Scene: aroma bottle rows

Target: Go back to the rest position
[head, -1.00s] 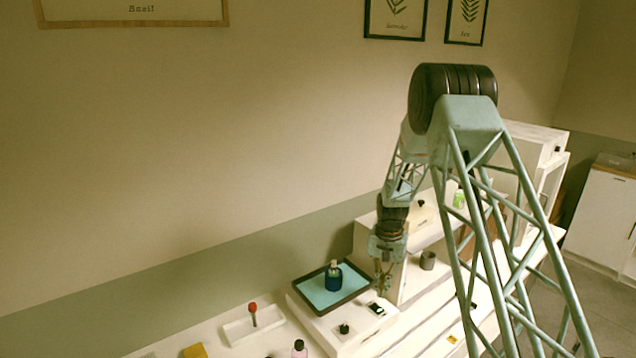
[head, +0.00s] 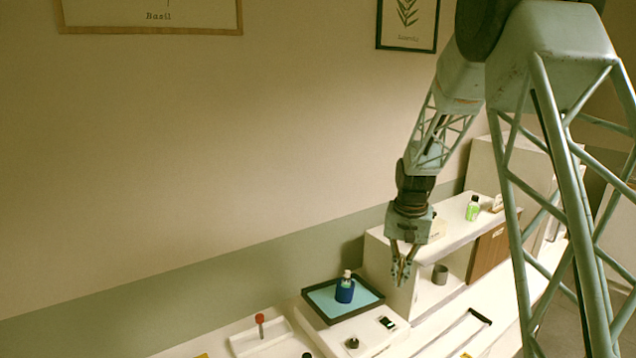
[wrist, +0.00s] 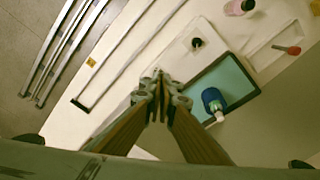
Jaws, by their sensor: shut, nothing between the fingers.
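My gripper (head: 402,273) hangs at the end of my arm, fingers pointing down, in front of the white shelf unit and to the right of the tray. In the wrist view its fingers (wrist: 161,98) are together with nothing between them. A blue bottle (head: 345,290) with a pale cap stands on a dark-rimmed tray with a teal mat (head: 322,300). The bottle also shows in the wrist view (wrist: 211,101), to the right of the fingers. The gripper is apart from the bottle and the tray.
A white shelf unit (head: 381,252) stands close by my gripper, with a green bottle (head: 473,208) on top and a grey cup (head: 440,274) inside. The wall space above the tray is clear.

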